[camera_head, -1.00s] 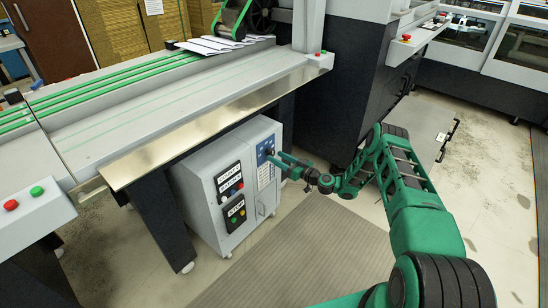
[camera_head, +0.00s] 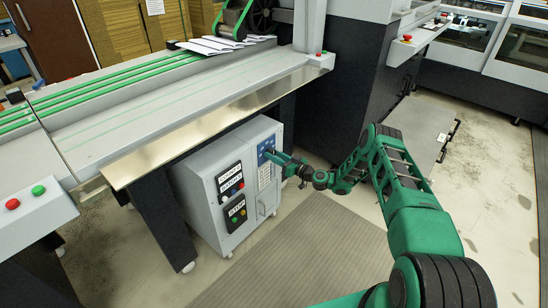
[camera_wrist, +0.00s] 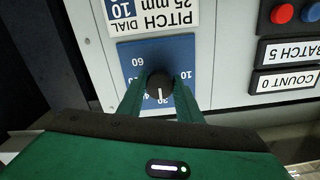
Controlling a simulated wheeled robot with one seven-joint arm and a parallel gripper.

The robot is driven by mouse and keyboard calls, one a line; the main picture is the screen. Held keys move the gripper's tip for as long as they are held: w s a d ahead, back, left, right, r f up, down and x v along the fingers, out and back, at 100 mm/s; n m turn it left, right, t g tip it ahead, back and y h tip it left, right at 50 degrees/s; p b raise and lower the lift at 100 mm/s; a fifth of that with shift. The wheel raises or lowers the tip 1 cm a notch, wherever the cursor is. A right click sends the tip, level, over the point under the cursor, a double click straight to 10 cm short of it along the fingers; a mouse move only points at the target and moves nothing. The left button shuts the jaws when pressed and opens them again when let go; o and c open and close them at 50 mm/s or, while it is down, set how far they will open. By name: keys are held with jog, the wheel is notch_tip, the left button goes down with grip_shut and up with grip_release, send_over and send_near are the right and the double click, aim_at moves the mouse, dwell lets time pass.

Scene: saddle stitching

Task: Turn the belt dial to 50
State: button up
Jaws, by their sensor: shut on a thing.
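The belt dial is a round black knob (camera_wrist: 159,84) with a white pointer line, on a blue scale plate (camera_wrist: 182,50) on the front of a grey cabinet. In the wrist view the plate appears upside down, and the pointer points down, toward my gripper. A 60 shows at upper left and a 10 at right; the figures below the knob are partly hidden. My gripper (camera_wrist: 160,92) has one green finger on each side of the knob and is shut on it. In the head view my gripper (camera_head: 269,155) reaches the blue plate (camera_head: 263,147), hiding the knob.
A white label (camera_wrist: 155,15) reading PITCH 25 mm, DIAL 10 adjoins the plate. Red and blue buttons (camera_wrist: 297,13) and BATCH 5 and COUNT 0 displays (camera_wrist: 289,50) are to the right. The cabinet (camera_head: 212,180) stands under a conveyor table (camera_head: 150,115); floor beside it is open.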

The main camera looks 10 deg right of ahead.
jog(key=shift+w+d+m, duration=0.1)
jog(key=shift+d+m, duration=0.2)
jog(key=m, duration=0.4)
jog(key=shift+d, duration=0.1)
jog(key=m, duration=0.4)
jog(key=shift+m, duration=0.4)
jog(key=m, duration=0.4)
jog(key=shift+m, duration=2.2)
jog(key=o, duration=1)
jog(key=shift+o, duration=0.2)
jog(key=shift+a, duration=0.25)
